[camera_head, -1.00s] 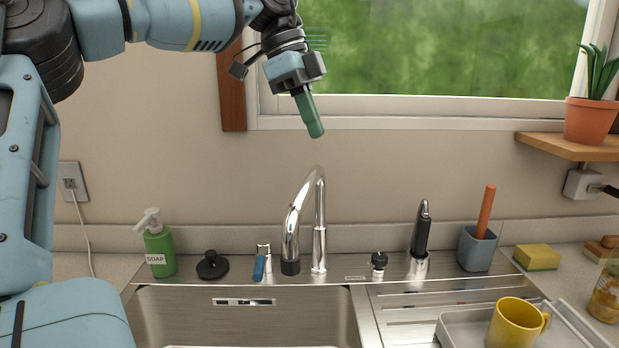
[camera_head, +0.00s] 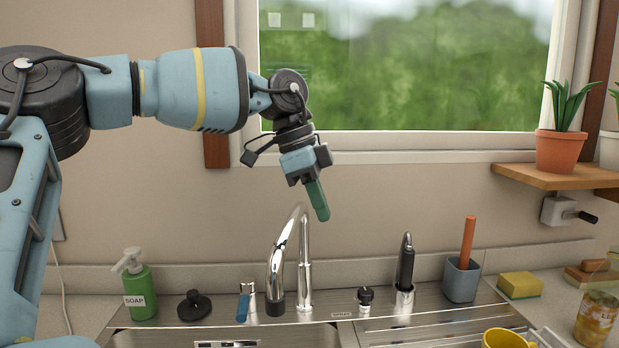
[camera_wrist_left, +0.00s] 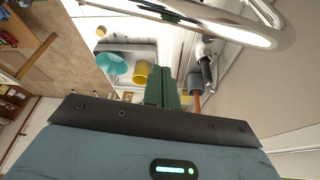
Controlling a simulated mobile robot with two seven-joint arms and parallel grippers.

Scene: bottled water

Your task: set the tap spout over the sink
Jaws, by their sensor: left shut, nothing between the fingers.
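The chrome tap (camera_head: 305,262) stands on the back deck of the sink. Its arched spout (camera_head: 277,255) bends left of the upright post and ends in a dark tip. In the head view this tip shows against the deck behind the basin; its depth is hard to judge. The steel sink basin (camera_head: 150,341) shows only its back part at the bottom edge. My left gripper (camera_head: 320,207) is shut and empty, its green fingers pointing down just right of the arch's top, apart from it in the picture. In the left wrist view, the chrome pipe (camera_wrist_left: 225,30) crosses above the shut fingers (camera_wrist_left: 168,85). My right gripper is out of view.
A soap bottle (camera_head: 140,290), black plug (camera_head: 194,306) and blue-handled lever (camera_head: 245,305) stand left of the tap. A black knob (camera_head: 365,297), black sprayer (camera_head: 405,265) and brush cup (camera_head: 461,280) stand right. A plant shelf (camera_head: 550,177) juts out at right.

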